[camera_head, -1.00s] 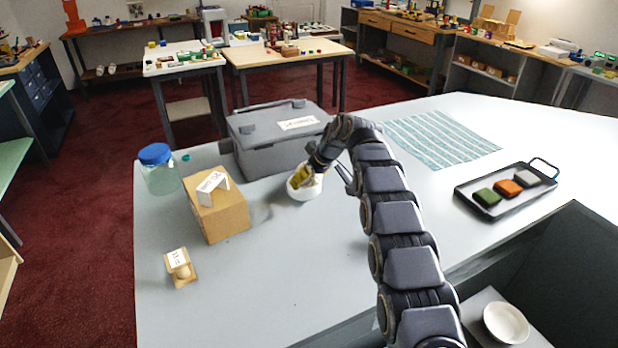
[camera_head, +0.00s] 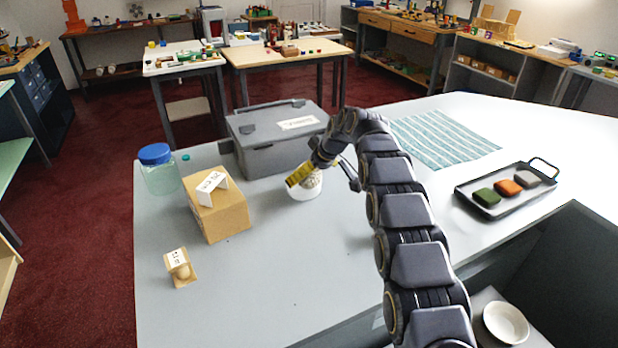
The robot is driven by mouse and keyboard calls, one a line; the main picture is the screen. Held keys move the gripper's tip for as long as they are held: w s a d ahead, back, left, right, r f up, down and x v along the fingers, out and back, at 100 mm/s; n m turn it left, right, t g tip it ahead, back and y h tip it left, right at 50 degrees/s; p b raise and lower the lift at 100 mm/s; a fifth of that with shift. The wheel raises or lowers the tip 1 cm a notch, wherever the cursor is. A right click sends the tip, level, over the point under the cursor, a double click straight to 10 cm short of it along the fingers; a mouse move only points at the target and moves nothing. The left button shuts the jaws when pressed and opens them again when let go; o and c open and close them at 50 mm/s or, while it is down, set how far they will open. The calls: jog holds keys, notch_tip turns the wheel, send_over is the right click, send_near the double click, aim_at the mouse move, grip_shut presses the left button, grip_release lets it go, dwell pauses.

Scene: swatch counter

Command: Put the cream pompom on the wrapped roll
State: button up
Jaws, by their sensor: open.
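Contact is unclear.
A grey lidded box (camera_head: 275,150) stands behind the gripper. A cardboard box (camera_head: 219,215) with a folded label and a blue-lidded jar (camera_head: 159,178) are left. A striped cloth (camera_head: 440,139) and a tray (camera_head: 470,202) with coloured blocks lie right. The front middle is clear.

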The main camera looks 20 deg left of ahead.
jog(key=v, duration=1)
jog(key=shift+d, duration=0.1)
jog(key=s+d+r+m+g+h, duration=0.1)
jog(key=s+d+r+m, duration=0.15)
jog(key=s+d, duration=0.55)
jog(key=s+d+r+m+g+h, duration=0.1)
jog(key=s+d+m+h, duration=0.15)
jog(key=s+d, duration=0.5)
jog(key=s+d+f+m+g, duration=0.1)
jog(key=s+d, duration=0.3)
jog(key=s, duration=0.5)
jog(key=s+d+f+m+h, duration=0.1)
jog(key=s+d+f+m, duration=0.1)
jog(key=s, duration=0.8)
jog(key=s+d+f+m+g, duration=0.1)
jog(key=s+d+m, duration=0.2)
jog(key=s+d, duration=0.3)
jog(key=s, duration=0.3)
jog(key=shift+s+f+m+g+h, duration=0.3)
jog(key=shift+f+m+h, duration=0.05)
jog(key=shift+m, duration=0.05)
